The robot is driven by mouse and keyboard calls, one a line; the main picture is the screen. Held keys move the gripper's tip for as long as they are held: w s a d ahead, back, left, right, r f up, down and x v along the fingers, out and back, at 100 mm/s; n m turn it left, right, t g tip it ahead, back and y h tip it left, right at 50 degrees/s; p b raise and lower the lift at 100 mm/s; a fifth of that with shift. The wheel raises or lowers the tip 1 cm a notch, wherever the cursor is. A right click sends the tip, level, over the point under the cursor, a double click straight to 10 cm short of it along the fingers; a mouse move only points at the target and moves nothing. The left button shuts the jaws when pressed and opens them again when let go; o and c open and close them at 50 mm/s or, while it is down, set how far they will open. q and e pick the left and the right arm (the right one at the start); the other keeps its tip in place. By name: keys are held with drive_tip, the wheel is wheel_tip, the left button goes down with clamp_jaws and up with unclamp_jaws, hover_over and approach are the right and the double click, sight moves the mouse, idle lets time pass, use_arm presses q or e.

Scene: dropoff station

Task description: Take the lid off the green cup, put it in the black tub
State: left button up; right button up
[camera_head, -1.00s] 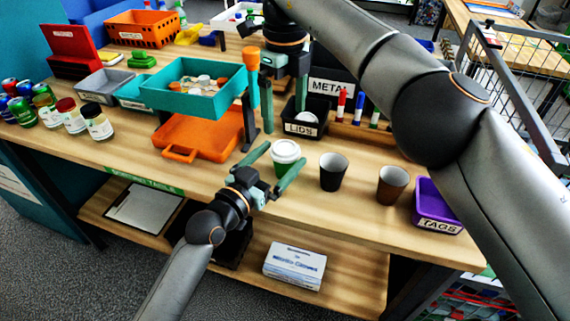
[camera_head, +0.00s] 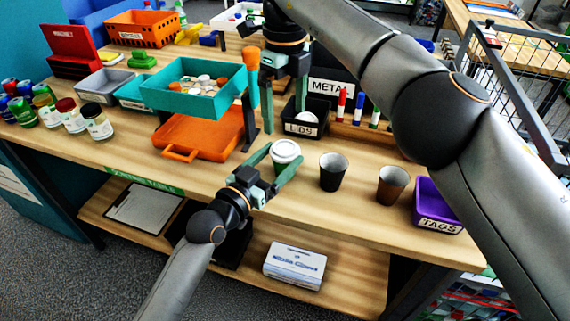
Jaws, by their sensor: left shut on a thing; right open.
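The green cup (camera_head: 283,167) stands upright on the wooden table with a white lid (camera_head: 285,148) on top. My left gripper (camera_head: 285,156) is shut on the cup, one finger on each side of it. The fingers hide part of the cup's sides. The black tub (camera_head: 301,130), labelled LIDS, stands behind the cup, and a white round lid (camera_head: 307,118) shows inside it. My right gripper (camera_head: 284,118) points down, open and empty, over the tub's left side. I cannot tell its exact height.
A dark cup (camera_head: 333,173) and a brown cup (camera_head: 391,185) stand right of the green cup. A purple TAGS tub (camera_head: 437,207) is at the right edge. An orange tray (camera_head: 199,133) and a teal bin (camera_head: 194,98) are to the left. Markers (camera_head: 358,108) stand behind.

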use_arm(q)
clamp_jaws()
